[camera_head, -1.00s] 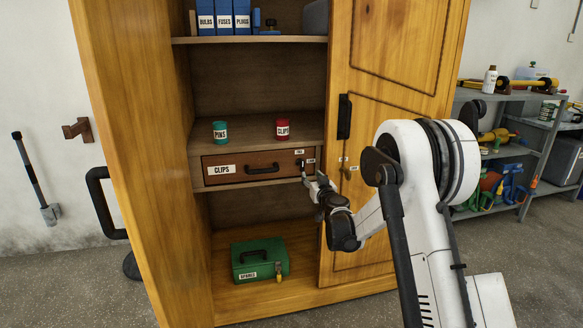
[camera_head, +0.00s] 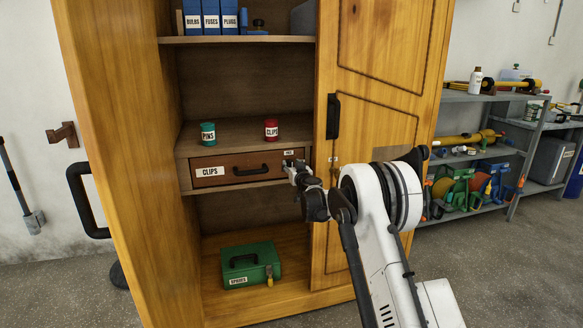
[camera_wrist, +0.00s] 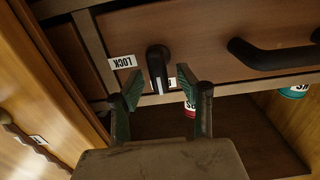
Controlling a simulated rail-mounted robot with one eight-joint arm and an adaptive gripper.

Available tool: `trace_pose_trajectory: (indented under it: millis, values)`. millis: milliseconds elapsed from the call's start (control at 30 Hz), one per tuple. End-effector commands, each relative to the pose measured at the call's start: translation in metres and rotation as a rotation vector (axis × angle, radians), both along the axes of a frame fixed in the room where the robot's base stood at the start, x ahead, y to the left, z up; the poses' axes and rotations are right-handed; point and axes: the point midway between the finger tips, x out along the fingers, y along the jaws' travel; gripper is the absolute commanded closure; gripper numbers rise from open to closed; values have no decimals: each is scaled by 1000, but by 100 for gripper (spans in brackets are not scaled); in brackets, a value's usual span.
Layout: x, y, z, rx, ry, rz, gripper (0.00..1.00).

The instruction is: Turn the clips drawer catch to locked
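The brown clips drawer (camera_head: 225,165) sits in the wooden cabinet with its front appearing shut. Its dark catch (camera_wrist: 158,60) is a short bar at the drawer's right end. In the wrist view it lies between my gripper's fingertips, with a white mark on its end. A LOCK label (camera_wrist: 122,62) sits to its left in that view. My gripper (camera_wrist: 158,78) is open, one finger on each side of the catch, with visible gaps; I cannot tell whether either touches. In the head view my gripper (camera_head: 290,168) is at the drawer's right end and hides most of the catch.
The drawer's dark handle (camera_head: 257,170) is left of the catch. A green tin (camera_head: 208,133) and red tin (camera_head: 271,129) stand on the shelf above. The cabinet door (camera_head: 375,90) stands beside my arm. A green box (camera_head: 250,265) is below.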

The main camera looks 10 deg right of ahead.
Motion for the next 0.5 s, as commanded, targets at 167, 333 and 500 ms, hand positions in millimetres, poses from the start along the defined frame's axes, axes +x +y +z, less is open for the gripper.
trace_pose_trajectory:
  millis: [167,333,500]
  values:
    - [6,1,0,0,0,0,65]
    - [7,1,0,0,0,0,65]
    - [7,1,0,0,0,0,78]
